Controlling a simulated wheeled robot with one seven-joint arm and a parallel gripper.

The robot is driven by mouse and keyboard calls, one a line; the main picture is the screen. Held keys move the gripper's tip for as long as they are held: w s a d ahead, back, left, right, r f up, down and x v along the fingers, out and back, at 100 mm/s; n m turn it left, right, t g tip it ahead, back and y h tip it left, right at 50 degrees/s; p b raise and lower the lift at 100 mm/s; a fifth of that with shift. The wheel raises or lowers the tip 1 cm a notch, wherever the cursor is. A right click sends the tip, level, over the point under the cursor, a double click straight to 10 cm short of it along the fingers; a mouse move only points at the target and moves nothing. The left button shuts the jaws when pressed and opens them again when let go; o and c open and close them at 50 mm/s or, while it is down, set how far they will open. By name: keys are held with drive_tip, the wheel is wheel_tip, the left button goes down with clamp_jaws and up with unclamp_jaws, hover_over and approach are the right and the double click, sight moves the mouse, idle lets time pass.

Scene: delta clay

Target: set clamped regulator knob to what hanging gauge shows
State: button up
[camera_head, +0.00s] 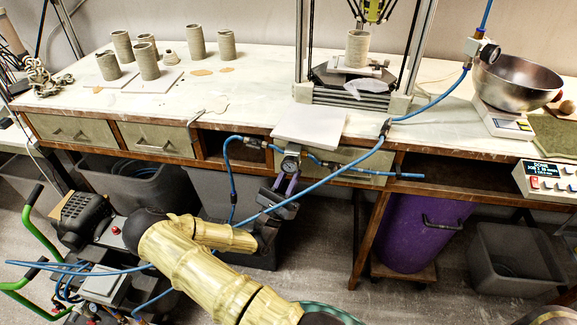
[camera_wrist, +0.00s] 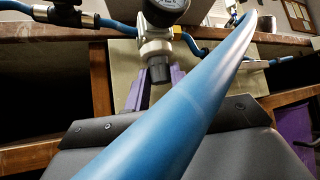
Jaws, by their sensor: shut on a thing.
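The regulator (camera_wrist: 156,47) sits at the table's front edge, with a round gauge on top and a dark grey knob (camera_wrist: 162,76) pointing down. In the wrist view, a thick blue hose crosses in front and partly hides the right finger. The hanging gauge (camera_head: 489,53) is at the right, on a blue hose coming down from above. Neither dial can be read.
A blue hose (camera_head: 340,158) runs across my arm and along the table front. A white board (camera_head: 310,128) lies above the regulator. A metal bowl (camera_head: 517,82) stands on a scale near the hanging gauge. A purple bin (camera_head: 408,232) is under the table, right of my gripper.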

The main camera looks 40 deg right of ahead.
drive_tip(key=n+t+y+p, duration=0.1)
drive_tip(key=t+p, duration=0.1)
drive_tip(key=t, duration=0.1)
drive_tip(key=n+t+y+p, duration=0.2)
drive_tip(key=t+p, duration=0.1)
drive_tip(key=t, duration=0.1)
drive_tip(key=n+t+y+p, duration=0.2)
drive_tip(key=t+p, duration=0.1)
drive_tip(key=shift+s+d, duration=0.15)
drive_tip(key=shift+s, duration=0.2)
drive_tip(key=shift+t+y, duration=0.3)
drive_tip(key=shift+t, duration=0.1)
drive_tip(key=o, duration=0.7)
drive_tip(key=shift+f+m+g+h+b, duration=0.2)
drive_tip(key=shift+m+g+h+b, duration=0.15)
drive_tip(key=shift+g+b, duration=0.35)
